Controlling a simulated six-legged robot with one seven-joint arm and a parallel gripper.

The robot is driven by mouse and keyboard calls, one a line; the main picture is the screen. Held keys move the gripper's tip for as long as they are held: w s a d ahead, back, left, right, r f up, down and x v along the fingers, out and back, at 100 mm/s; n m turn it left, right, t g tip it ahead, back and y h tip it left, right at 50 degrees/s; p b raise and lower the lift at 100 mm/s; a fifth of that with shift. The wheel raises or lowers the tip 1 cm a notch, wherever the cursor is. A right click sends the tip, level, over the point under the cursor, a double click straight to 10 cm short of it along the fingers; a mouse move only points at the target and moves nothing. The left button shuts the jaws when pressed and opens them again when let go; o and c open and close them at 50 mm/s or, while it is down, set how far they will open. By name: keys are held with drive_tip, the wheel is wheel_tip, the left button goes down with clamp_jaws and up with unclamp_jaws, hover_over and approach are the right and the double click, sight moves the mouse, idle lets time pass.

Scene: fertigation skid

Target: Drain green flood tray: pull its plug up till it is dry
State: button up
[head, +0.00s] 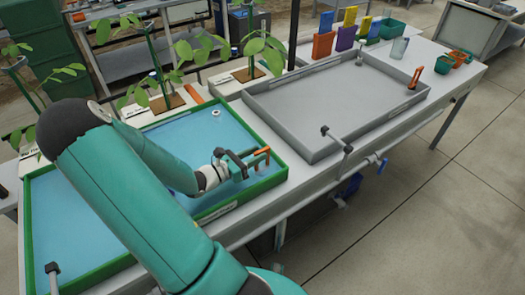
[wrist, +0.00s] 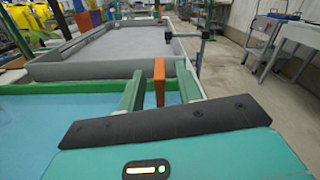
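The green flood tray (head: 272,182) holds a sheet of blue water (head: 92,205); its green rim (wrist: 70,88) also shows in the wrist view. An orange upright piece (head: 262,150) stands at the tray's right-hand corner; I cannot tell whether it is the plug's handle. My gripper (head: 250,161) is at that corner, low over the rim. In the wrist view the orange piece (wrist: 159,82) stands between my two green fingers, with a gap on each side. My gripper is open. A small white ring (head: 215,112) shows in the water near the far edge.
A grey tray (head: 310,105), seemingly dry, stands beside the green one, with a dark spout (head: 337,140) at its near edge. Potted plants (head: 165,85) stand behind the green tray. Coloured containers (head: 345,37) line the back.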

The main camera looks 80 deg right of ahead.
sight(262, 150)
drive_tip(key=shift+x, duration=1.6)
clamp_jaws()
drive_tip(key=shift+r, duration=1.75)
unclamp_jaws()
drive_tip(key=shift+a+r, duration=0.1)
drive_tip(key=shift+a, duration=0.05)
drive_tip(key=shift+w, duration=0.1)
drive_tip(key=v, duration=1.3)
drive_tip(key=shift+w, duration=0.2)
drive_tip(key=shift+a, duration=0.15)
